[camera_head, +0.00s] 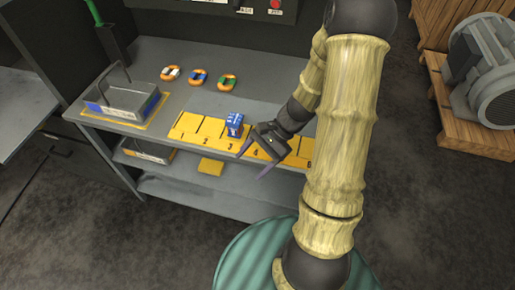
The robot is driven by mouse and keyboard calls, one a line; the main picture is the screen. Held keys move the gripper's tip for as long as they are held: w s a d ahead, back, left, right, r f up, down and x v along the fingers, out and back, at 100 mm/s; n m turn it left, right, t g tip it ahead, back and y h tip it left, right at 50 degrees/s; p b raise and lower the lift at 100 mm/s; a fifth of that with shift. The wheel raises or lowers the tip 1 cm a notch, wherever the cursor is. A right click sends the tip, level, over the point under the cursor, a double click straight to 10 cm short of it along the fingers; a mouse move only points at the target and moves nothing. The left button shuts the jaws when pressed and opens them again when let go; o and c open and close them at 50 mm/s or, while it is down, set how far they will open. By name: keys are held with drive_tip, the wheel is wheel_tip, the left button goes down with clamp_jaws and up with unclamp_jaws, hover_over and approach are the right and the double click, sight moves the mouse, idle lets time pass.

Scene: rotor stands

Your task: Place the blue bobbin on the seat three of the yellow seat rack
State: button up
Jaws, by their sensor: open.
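The yellow seat rack (187,123) lies along the front of the grey bench top, with numbers along its front edge. A small blue block-like piece with pale markings, seemingly the blue bobbin (235,124), stands on the rack behind the number 3. It appears to be in seat three, but its exact seating cannot be told. My gripper (252,163) is open and empty, just right of and in front of the bobbin, apart from it. Its fingers point down toward the bench front. My gripper and arm hide part of the rack around seats four and five.
Three coloured rings, orange-white (170,73), blue-orange (198,77) and green-orange (228,82), lie at the back of the bench. A grey handled tray (122,98) stands at the left. A motor (485,70) on a wooden pallet is at the right.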

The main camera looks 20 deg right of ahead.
drive_tip(key=s+r+n+t+h, duration=0.3)
drive_tip(key=r+n+h, duration=0.5)
drive_tip(key=n, duration=0.4)
drive_tip(key=shift+r+n+t+h, duration=0.3)
drive_tip(key=shift+r+t+h, duration=0.15)
drive_tip(key=shift+r, duration=0.25)
drive_tip(key=shift+s, duration=0.1)
drive_tip(key=shift+c, duration=0.4)
